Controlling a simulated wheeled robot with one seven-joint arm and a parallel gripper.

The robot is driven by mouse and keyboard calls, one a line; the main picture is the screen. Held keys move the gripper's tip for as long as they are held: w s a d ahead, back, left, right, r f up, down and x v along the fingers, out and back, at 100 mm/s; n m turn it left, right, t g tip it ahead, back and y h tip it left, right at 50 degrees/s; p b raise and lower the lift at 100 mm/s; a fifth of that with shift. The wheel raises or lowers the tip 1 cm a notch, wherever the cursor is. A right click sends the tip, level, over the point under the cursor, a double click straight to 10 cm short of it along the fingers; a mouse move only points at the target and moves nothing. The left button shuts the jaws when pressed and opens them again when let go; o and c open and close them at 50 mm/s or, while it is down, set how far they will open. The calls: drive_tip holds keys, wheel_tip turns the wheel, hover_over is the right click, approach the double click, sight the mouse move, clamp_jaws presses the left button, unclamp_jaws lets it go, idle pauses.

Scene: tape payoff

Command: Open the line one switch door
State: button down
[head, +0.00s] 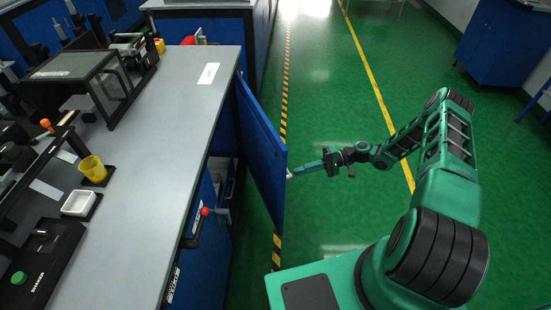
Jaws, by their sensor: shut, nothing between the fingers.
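A blue door (262,150) on the side of the grey-topped bench (190,115) stands swung out from the bench into the aisle. Its broad face is turned towards the right and front. My gripper (291,175) is shut and empty, with its tip at the right edge of the door. I cannot tell whether the tip touches the door or a small pale part there. The opening behind the door is partly hidden, and a light container or drawer (222,215) shows inside it.
A red-knobbed lever (205,211) sticks out from the bench side, left of the door. A yellow cup (93,169), a white tray (78,204) and machines stand on the bench. The green floor (335,110) to the right is clear up to a blue cabinet (505,40).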

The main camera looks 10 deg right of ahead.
drive_tip(key=r+g+h, duration=0.1)
drive_tip(key=a+r+g+h, duration=0.1)
drive_tip(key=s+r+h, duration=0.1)
drive_tip(key=h, duration=0.1)
drive_tip(key=shift+a+r+n+g, duration=0.1)
drive_tip(key=shift+a+n+g, duration=0.2)
drive_tip(key=shift+a+g, duration=0.1)
drive_tip(key=s+d+r+t+h, duration=0.1)
drive_tip(key=s+r+h, duration=0.3)
drive_tip(key=r, duration=0.5)
drive_tip(key=s+d+r+m+t+h, duration=0.1)
drive_tip(key=s+r+h, duration=0.1)
drive_tip(key=r+h, duration=0.55)
drive_tip(key=s+d+r+h, duration=0.1)
drive_tip(key=s+r+h, duration=0.25)
drive_tip(key=r, duration=0.65)
drive_tip(key=w+a+f+n+t+h, duration=0.1)
drive_tip(key=w+a+f+n+t, duration=0.2)
drive_tip(key=a, duration=0.8)
drive_tip(key=a+f+t+h, duration=0.1)
drive_tip(key=a+f+t, duration=0.3)
drive_tip(key=a, duration=0.8)
drive_tip(key=g, duration=0.1)
approach(274, 158)
wheel_tip(274, 158, down, 3)
drive_tip(key=w, duration=0.2)
drive_tip(key=shift+w+d+f, duration=0.15)
drive_tip(key=shift+d, duration=0.8)
